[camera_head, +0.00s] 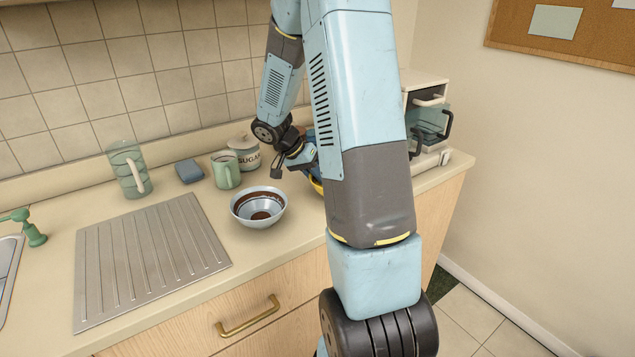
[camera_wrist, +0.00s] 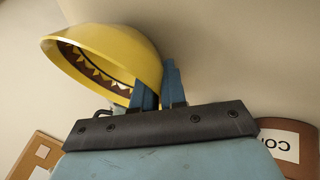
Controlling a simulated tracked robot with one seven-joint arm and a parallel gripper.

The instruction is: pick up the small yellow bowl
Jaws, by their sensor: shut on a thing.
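The small yellow bowl (camera_wrist: 125,48) fills the upper left of the wrist view, with a brown and cream toothed pattern inside. My gripper (camera_wrist: 158,84) has its two blue fingers on either side of the bowl's rim and is shut on it. In the head view only a yellow sliver of the bowl (camera_head: 316,185) shows beside my arm, which hides the rest of it and most of the gripper. Whether the bowl touches the counter cannot be told.
A blue-white bowl with brown bands (camera_head: 258,207) stands left of my arm. Behind it are a green mug (camera_head: 226,171) and a sugar jar (camera_head: 246,152). A glass pitcher (camera_head: 128,169), blue sponge (camera_head: 189,171) and ribbed drainboard (camera_head: 150,258) lie further left. A coffee maker (camera_head: 425,110) stands right.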

